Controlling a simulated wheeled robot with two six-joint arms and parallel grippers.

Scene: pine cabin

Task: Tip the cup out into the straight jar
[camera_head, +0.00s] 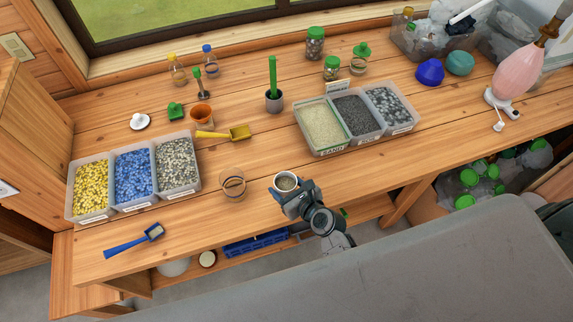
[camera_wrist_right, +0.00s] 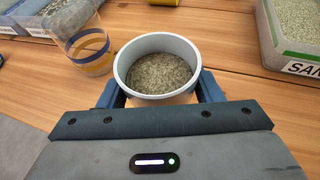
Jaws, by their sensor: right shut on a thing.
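My right gripper (camera_head: 288,195) is shut on a small round cup (camera_head: 285,181) near the front edge of the bench. In the right wrist view the cup (camera_wrist_right: 157,65) sits upright between the fingers (camera_wrist_right: 160,92), with a light rim and grey-green grains inside. A clear straight jar (camera_head: 232,184) with a blue band stands to the left of the cup, apart from it. The jar also shows in the right wrist view (camera_wrist_right: 82,45) at the upper left; grains seen through its wall may belong to the bin behind. My left gripper is not in view.
Bins of yellow, blue and grey gravel (camera_head: 180,190) stand left of the jar. A bin set with sand (camera_head: 316,150) stands to the right. Bare wood surrounds the jar.

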